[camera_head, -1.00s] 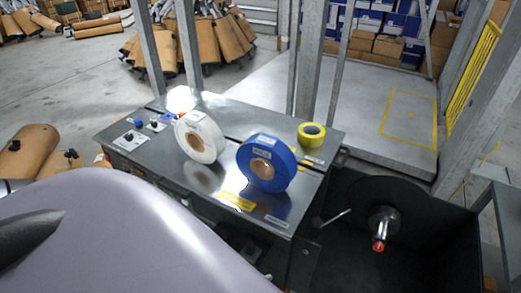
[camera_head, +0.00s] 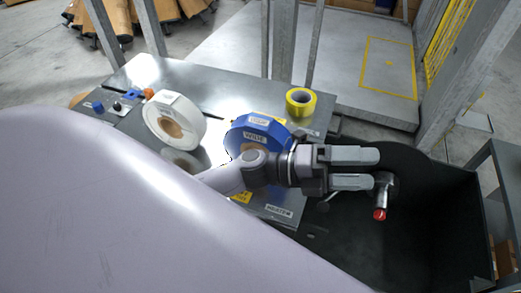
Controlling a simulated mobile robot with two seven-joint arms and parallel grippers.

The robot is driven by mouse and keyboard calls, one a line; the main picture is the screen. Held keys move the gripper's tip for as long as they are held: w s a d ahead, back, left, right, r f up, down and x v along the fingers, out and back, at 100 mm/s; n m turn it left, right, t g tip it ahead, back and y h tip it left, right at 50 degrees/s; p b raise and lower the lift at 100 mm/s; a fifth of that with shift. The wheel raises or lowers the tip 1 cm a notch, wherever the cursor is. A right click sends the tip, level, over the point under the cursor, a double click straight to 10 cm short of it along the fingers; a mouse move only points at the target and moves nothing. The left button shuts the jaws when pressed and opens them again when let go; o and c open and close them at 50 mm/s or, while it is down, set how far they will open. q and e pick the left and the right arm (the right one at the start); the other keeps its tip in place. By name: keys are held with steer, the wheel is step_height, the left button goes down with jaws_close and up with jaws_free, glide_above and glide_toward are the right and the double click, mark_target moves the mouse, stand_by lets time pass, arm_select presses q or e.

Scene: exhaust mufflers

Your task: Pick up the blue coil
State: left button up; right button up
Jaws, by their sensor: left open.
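The blue coil (camera_head: 246,132) stands upright on the metal table (camera_head: 218,93), its lower right part hidden behind my left arm. My left gripper (camera_head: 376,169) is open and empty, its two fingers pointing right. It is to the right of the blue coil and apart from it, over the dark bin area past the table's right edge in the picture. My right gripper is not in view.
A white coil (camera_head: 172,108) stands left of the blue one. A yellow tape roll (camera_head: 300,100) lies behind it. A spindle with a red tip (camera_head: 380,214) sticks out in the dark bin (camera_head: 425,235). Metal posts (camera_head: 283,40) rise behind the table.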

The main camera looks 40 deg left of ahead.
arm_select(q)
steer(key=m+g, duration=0.5)
steer(key=m, duration=0.1)
steer(key=m+g+y+b, duration=0.1)
steer(key=m+g+y, duration=0.2)
steer(key=m+y, duration=1.3)
glide_above(259, 123)
steer(key=f+n+y, duration=0.1)
steer(key=n+y, duration=0.2)
steer(key=shift+w+d+f, duration=0.15)
steer(key=shift+w+f, duration=0.15)
steer(key=shift+f, duration=0.1)
steer(key=shift+a+f+n, duration=0.2)
steer(key=shift+f+n, duration=0.05)
steer(key=shift+n, duration=0.05)
steer(key=f, duration=0.2)
steer(key=f+p, duration=0.1)
steer(key=f, duration=0.3)
steer(key=shift+s+f+p, duration=0.2)
steer(key=shift+s+p, duration=0.1)
steer(key=shift+s, duration=0.05)
steer(key=shift+r, duration=0.1)
steer(key=c, duration=1.2)
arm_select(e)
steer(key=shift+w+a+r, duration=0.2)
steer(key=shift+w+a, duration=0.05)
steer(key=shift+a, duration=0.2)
